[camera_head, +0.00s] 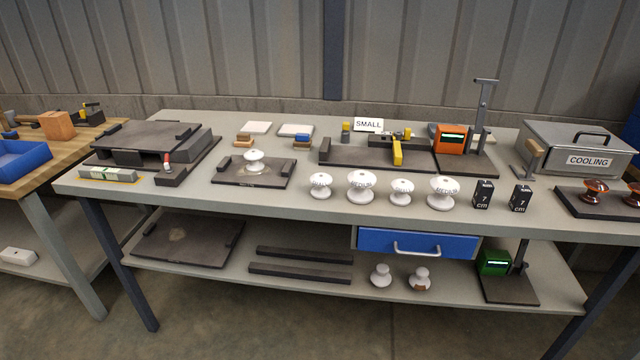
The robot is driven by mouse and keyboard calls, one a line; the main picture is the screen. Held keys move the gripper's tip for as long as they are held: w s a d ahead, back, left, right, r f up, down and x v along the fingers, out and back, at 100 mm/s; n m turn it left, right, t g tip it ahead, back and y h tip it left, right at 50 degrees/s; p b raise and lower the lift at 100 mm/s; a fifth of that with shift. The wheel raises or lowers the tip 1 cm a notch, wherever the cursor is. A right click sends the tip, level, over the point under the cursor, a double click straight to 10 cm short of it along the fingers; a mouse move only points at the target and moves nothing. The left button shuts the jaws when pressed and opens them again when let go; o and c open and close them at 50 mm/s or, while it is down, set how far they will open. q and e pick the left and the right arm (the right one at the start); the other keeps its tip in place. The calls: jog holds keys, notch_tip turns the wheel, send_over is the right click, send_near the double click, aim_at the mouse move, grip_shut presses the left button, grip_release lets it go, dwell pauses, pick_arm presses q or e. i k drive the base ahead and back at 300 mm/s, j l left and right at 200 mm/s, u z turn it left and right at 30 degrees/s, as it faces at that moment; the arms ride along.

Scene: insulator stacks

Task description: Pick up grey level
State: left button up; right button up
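The grey level (108,173) lies flat at the front left corner of the grey workbench (330,222). It is a grey bar with pale green vial windows on top. A yellow edge shows beneath it on the bench top. Nothing covers it from above. Neither of my grippers is in view.
A dark plate fixture (150,143) stands just behind the level, and a small dark block with a red-tipped part (168,171) stands to its right. White insulators (361,187), a blue drawer (415,243) and a cooling box (583,148) are farther right. A wooden table (62,148) adjoins at left.

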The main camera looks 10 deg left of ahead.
aim_at(89, 172)
jog(key=u, duration=1.45)
jog(key=i+j, duration=0.35)
jog(key=i, duration=0.15)
jog(key=i+j+u, duration=0.1)
jog(key=i+j, duration=0.25)
jog(key=i, duration=0.2)
